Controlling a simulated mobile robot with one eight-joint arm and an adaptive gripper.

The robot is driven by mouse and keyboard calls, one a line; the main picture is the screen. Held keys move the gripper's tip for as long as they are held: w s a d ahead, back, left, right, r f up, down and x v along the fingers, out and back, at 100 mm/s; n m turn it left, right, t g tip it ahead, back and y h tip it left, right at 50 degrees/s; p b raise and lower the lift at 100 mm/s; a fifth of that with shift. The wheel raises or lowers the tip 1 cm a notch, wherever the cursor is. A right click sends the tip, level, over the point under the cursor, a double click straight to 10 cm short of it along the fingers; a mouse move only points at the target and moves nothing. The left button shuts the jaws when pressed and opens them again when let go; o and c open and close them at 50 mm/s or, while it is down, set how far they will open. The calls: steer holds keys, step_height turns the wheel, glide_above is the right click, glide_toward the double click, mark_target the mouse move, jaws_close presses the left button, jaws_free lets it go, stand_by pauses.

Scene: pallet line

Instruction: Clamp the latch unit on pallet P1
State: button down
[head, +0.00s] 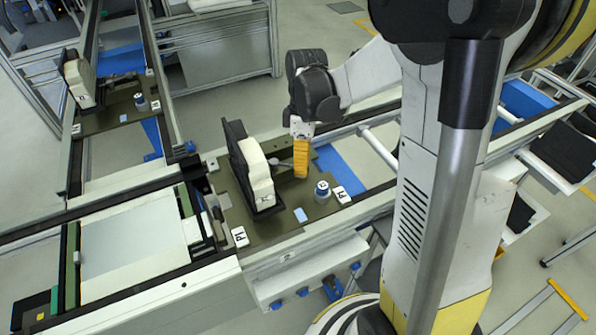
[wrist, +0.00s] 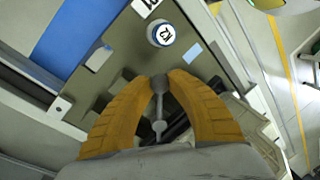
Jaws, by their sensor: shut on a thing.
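Pallet P1 (head: 233,212) is a drab olive plate on the line in the middle of the head view, with white P1 tags at its edge. A white block with a black backing (head: 256,172) stands upright on it. My gripper (head: 301,172) has ridged orange fingers and points down beside the block. In the wrist view the fingertips (wrist: 160,82) are shut on the round grey knob (wrist: 159,84) of a lever (wrist: 159,122), whose rod runs down between the fingers. The rest of the latch unit is partly hidden by the fingers and block.
A blue-and-white round piece (head: 323,191) stands on the pallet near my gripper; it also shows in the wrist view (wrist: 162,34). A light blue patch (head: 300,215) lies nearby. Another loaded pallet (head: 112,112) is at the upper left. Rails border the pallets.

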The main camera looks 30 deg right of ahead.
steer(key=w+n, duration=0.1)
steer(key=d+n, duration=0.1)
steer(key=n, duration=0.1)
steer(key=w+n, duration=0.1)
steer(key=shift+w+d+n+h, duration=0.3)
steer(key=shift+w+h, duration=0.05)
steer(key=shift+h, duration=0.05)
steer(key=shift+w+d+n+h, duration=0.2)
steer(key=shift+w+n, duration=0.5)
steer(key=shift+n, duration=0.4)
steer(key=shift+w+d+n+h, duration=0.1)
steer(key=shift+w+n+h, duration=0.1)
steer(key=shift+w+n, duration=0.7)
steer(key=shift+s, duration=0.2)
steer(key=c, duration=1.5)
jaws_free()
step_height(320, 180, up, 12)
steer(key=w, duration=0.2)
steer(key=shift+w+a, duration=0.15)
steer(key=shift+a, duration=0.15)
